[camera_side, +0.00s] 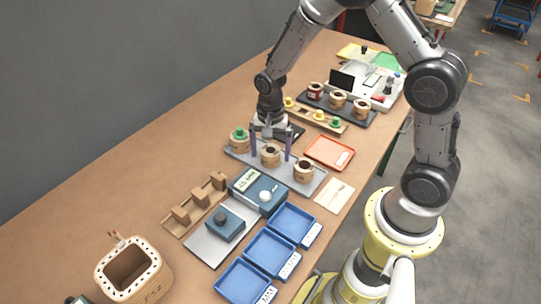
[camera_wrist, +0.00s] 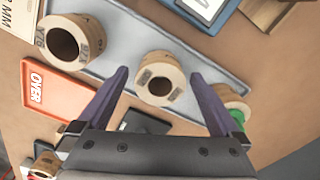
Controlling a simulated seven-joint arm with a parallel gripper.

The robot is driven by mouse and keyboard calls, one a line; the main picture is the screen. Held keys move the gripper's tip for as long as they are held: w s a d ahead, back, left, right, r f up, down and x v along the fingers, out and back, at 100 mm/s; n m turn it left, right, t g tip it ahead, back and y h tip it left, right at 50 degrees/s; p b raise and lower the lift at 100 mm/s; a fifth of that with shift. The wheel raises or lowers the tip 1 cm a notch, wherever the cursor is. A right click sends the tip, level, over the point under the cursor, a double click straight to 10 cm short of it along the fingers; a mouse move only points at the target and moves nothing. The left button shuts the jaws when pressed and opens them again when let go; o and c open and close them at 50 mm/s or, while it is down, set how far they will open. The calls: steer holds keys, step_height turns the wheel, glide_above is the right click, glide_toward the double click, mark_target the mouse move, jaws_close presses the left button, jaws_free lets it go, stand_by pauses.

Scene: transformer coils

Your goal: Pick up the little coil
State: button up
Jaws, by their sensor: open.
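Three tan ring-shaped coils stand on a grey tray (camera_side: 241,151). The middle coil (camera_side: 270,161) also shows in the wrist view (camera_wrist: 163,63) and looks smaller there than the coil (camera_wrist: 93,40) to its left. That larger coil is at the tray's right in the side view (camera_side: 304,174). A coil with a green centre (camera_side: 239,141) is at the tray's left end; part of it shows behind a finger in the wrist view (camera_wrist: 238,106). My gripper (camera_side: 271,156) is open, pointing down, with its two purple fingers on either side of the middle coil. Contact cannot be told.
An orange tray (camera_side: 329,152), also in the wrist view (camera_wrist: 60,92), lies beside the grey tray. A dark rack of coils (camera_side: 337,107) and a wooden rack (camera_side: 318,117) stand behind. Blue bins (camera_side: 270,250) and a blue device (camera_side: 257,190) are in front.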

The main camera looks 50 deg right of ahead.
steer(key=c, duration=1.5)
steer(key=shift+r, duration=0.15)
